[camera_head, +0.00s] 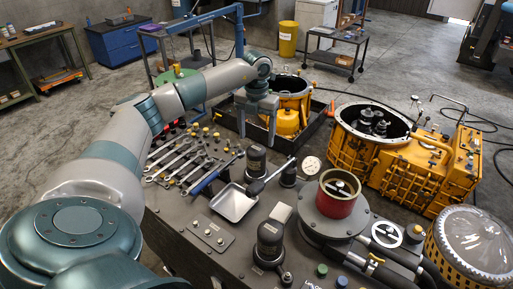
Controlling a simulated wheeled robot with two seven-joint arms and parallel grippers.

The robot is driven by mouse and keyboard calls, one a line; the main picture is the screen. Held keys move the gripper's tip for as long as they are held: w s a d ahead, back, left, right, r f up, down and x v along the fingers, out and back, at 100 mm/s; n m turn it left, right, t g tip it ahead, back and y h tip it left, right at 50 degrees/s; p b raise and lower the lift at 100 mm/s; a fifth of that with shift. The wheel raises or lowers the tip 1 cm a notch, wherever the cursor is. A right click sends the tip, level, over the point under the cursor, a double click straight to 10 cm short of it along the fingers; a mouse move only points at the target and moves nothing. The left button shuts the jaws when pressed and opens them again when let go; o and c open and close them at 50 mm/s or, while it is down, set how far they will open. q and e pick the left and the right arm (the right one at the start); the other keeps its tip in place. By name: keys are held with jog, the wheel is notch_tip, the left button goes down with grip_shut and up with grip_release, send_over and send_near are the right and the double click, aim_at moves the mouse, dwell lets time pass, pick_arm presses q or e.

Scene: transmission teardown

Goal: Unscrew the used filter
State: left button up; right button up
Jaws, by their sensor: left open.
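My left arm reaches in from the left over the bench. Its gripper (257,136) points down with two fingers apart, empty as far as I can see. It hangs behind the black canister on the bench (256,160) and left of the yellow housing (293,92) at the back. A yellow rounded part (287,122) sits low in front of that housing. A second black canister (270,241) stands upright at the bench front. A red cylinder (337,204) sits in a grey round housing. I cannot tell which of these is the used filter. My right gripper is out of view.
Several wrenches (180,160) and a metal scoop-like tray (235,203) lie on the dark bench. A round gauge (311,165) stands near its back edge. A large yellow transmission case (400,165) is at right. A clear-topped drum (473,245) is at far right.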

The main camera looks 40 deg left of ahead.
aim_at(256, 148)
pick_arm(q)
jog(key=m+b, duration=0.1)
jog(key=m, duration=0.2)
jog(key=shift+m, duration=0.4)
jog(key=m, duration=0.4)
jog(key=shift+b, duration=0.35)
jog(key=m, duration=0.4)
jog(key=shift+b, duration=0.4)
jog(key=m, duration=0.4)
jog(key=shift+b, duration=0.35)
jog(key=shift+f+m, duration=0.25)
jog(key=shift+m, duration=0.35)
notch_tip(256, 148, down, 7)
jog(key=b, duration=0.4)
